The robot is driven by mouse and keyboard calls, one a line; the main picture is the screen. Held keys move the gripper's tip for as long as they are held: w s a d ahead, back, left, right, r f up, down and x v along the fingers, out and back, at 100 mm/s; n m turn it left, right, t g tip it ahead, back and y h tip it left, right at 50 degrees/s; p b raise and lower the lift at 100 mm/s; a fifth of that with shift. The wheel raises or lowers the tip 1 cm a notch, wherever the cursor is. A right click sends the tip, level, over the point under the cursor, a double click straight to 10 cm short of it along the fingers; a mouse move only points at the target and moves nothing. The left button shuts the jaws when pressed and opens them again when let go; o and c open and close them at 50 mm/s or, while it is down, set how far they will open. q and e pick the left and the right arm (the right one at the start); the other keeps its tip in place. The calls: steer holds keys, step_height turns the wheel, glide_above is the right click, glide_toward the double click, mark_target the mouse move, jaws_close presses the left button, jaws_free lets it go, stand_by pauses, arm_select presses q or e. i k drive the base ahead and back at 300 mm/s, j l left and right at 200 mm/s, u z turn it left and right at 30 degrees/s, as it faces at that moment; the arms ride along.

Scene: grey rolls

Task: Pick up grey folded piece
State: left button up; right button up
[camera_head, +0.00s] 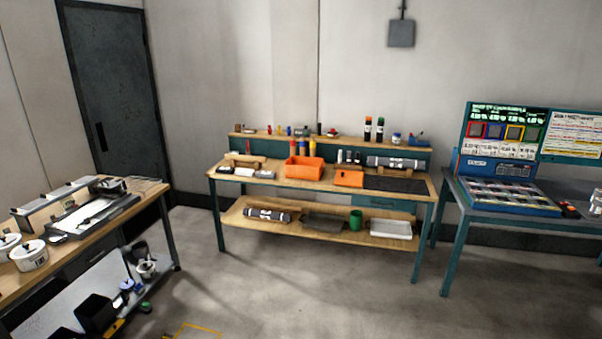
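A dark grey piece (325,223), which looks folded, lies on the lower wooden shelf (240,222) of the middle workbench. A grey roll with light bands (268,214) lies to its left, and a green cup (356,219) stands to its right. A second grey roll (396,163) lies on the bench top at the right, behind a flat dark mat (396,184). Neither of my grippers shows in the head view, and the bench is some distance away across the floor.
A side table (150,190) with white pots stands at the left, and a table with a blue display box (490,165) at the right. Orange bins (304,168) sit on the middle bench, and a white tray (391,229) on its shelf. The floor (320,290) before it is clear.

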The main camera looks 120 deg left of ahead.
mark_target(261, 173)
steer(key=u, duration=4.3)
